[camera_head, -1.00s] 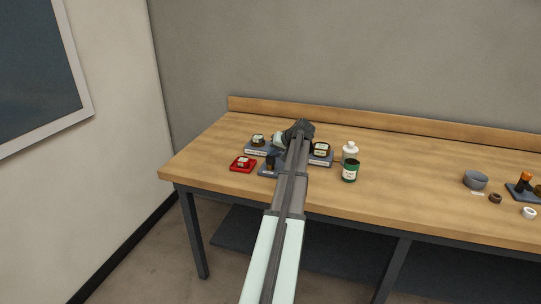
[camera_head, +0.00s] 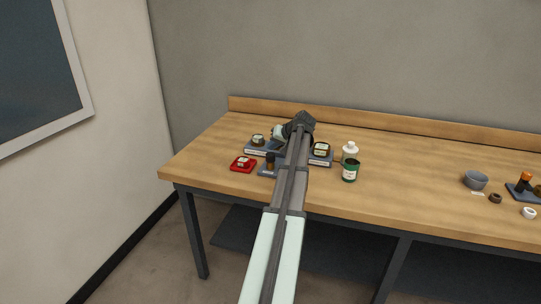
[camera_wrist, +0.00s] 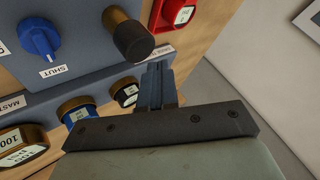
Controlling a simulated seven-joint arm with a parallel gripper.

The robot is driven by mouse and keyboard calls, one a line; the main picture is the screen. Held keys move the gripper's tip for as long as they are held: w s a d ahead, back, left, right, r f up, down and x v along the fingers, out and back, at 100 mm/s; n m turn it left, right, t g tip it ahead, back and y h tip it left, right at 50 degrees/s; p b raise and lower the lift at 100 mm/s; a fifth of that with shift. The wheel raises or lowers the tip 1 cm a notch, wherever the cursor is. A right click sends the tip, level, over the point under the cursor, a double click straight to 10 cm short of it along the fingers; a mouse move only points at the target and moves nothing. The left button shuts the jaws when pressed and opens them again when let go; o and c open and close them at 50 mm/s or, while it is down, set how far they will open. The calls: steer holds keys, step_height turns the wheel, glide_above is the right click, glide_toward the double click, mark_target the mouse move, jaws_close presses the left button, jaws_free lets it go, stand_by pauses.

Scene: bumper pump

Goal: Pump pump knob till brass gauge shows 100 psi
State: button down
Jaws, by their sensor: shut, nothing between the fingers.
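My gripper (camera_wrist: 158,68) is shut and empty. Its fingertips are close to the knob in the wrist view, apart from it in the picture; I cannot tell the height gap. A brass-rimmed gauge (camera_wrist: 22,146) at the lower left of the wrist view has a window with "100" readable; the rest is unclear.
A blue knob (camera_wrist: 38,40) marked SHUT sits on the blue-grey panel. A smaller dark gauge (camera_wrist: 126,92) and a red device (camera_wrist: 172,14) are near the fingers. A white bottle (camera_head: 349,151) and green jar (camera_head: 350,171) stand right of the arm.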

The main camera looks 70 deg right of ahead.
mark_target(272, 155)
steer(key=shift+r, duration=2.35)
